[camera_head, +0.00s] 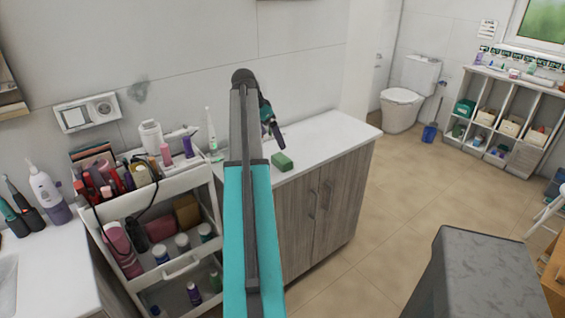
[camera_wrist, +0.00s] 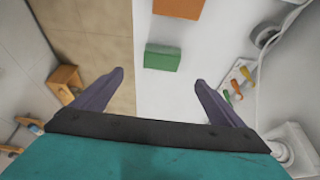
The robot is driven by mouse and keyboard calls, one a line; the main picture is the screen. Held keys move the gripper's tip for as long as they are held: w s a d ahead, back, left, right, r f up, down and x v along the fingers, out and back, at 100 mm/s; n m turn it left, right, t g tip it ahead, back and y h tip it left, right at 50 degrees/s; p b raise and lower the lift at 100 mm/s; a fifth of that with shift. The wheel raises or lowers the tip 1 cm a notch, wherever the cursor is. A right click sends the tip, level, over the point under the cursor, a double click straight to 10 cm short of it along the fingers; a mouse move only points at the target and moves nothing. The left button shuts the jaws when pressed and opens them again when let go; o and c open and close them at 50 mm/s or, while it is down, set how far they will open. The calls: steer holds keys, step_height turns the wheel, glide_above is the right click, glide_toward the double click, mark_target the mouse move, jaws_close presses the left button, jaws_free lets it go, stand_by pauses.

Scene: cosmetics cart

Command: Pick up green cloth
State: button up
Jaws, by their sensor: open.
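The green cloth looks like a small folded green block (camera_head: 282,161) on the white counter, near its front edge. In the wrist view the green cloth (camera_wrist: 163,58) lies ahead of my gripper (camera_wrist: 159,77), roughly midway between the two fingers and apart from them. The fingers are spread wide with nothing between them. In the head view my arm hides part of the counter, and the gripper (camera_head: 272,128) shows only partly, above and behind the cloth.
The white counter (camera_head: 335,130) is mostly clear right of the cloth. An orange block (camera_wrist: 178,8) lies beyond the cloth in the wrist view. A crowded cosmetics cart (camera_head: 165,188) and an upright toothbrush (camera_head: 212,135) stand left of my arm. Open floor (camera_head: 400,200) is at right.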

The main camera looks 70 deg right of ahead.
mark_target(282, 157)
steer(key=shift+s, duration=0.1)
steer(key=shift+p+x, duration=1.05)
steer(key=shift+x, duration=3.35)
steer(key=shift+d, duration=0.15)
steer(key=shift+p+x, duration=0.95)
steer(key=shift+x, duration=0.3)
steer(key=shift+p+x, duration=0.35)
steer(key=shift+x, duration=0.95)
steer(key=shift+d, duration=0.1)
steer(key=shift+c, duration=0.4)
steer(key=c, duration=1.1)
